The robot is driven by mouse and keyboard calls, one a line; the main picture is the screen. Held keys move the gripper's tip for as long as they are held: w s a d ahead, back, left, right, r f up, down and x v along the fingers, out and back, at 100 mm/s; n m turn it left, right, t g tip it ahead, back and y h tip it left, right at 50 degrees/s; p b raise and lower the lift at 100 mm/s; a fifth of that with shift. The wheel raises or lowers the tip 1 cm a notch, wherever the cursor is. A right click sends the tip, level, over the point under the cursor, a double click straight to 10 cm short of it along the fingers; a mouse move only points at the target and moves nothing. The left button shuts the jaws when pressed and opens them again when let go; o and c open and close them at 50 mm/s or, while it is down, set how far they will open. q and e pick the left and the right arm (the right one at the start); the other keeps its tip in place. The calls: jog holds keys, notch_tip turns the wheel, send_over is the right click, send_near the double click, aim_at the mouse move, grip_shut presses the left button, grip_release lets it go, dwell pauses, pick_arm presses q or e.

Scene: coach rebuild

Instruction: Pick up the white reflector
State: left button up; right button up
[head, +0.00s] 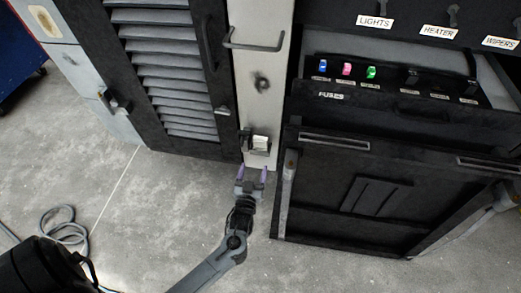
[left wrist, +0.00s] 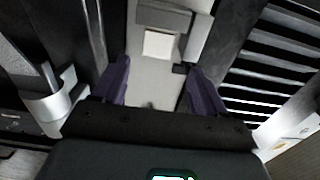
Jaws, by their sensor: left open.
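The white reflector (head: 260,143) is a small pale block low on the light upright panel (head: 262,65), between the louvred door and the fuse cabinet. In the left wrist view the white block (left wrist: 158,44) lies ahead, near the top centre, against a grey mount. My left gripper (head: 252,174) is open, with purple fingers, just below the reflector in the head view. In the left wrist view the fingers (left wrist: 161,85) stand apart on either side of the reflector's line, with nothing between them. My right gripper is not in view.
A louvred dark door (head: 168,75) stands left of the panel. A grab handle (head: 255,40) is above the reflector. A fuse cabinet (head: 330,97) and a lowered dark flap (head: 375,195) are on the right. A hose (head: 65,228) lies on the otherwise clear floor at left.

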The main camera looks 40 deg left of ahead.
aim_at(260, 146)
pick_arm(q)
jog(key=b+x, duration=0.2)
jog(key=x, duration=0.4)
jog(key=shift+d+f, duration=0.1)
jog(key=shift+b+x, duration=1)
jog(key=shift+x, duration=1.25)
jog(key=shift+d, duration=0.1)
jog(key=shift+s, duration=0.1)
jog(key=c, duration=0.8)
jog(key=shift+c, duration=0.2)
